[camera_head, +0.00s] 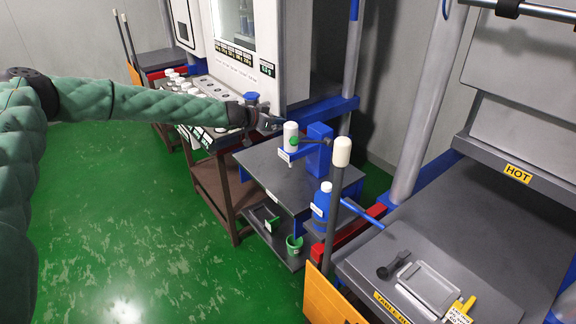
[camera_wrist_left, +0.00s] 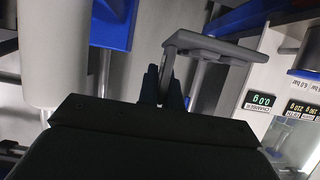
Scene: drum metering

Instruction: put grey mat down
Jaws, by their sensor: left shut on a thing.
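My left gripper (camera_head: 268,123) is held out level over the back left of the small grey table (camera_head: 262,170), left of a white cylinder. In the left wrist view my left gripper (camera_wrist_left: 166,90) is shut on a thin grey piece, taken as the grey mat (camera_wrist_left: 215,48). It shows there as a flat plate, nearly edge-on, with a bent tab between the fingers. It is held in the air and nothing is seen under it. In the head view it is too small to make out clearly. My right gripper is not in view.
A white cylinder (camera_head: 291,135) and a blue stand (camera_head: 319,145) with an arm are on the small table. A blue bottle (camera_head: 321,202) stands at its right. A console with white-capped containers (camera_head: 200,98) is at left. The right table (camera_head: 465,225) holds a clear-looking tray (camera_head: 428,289).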

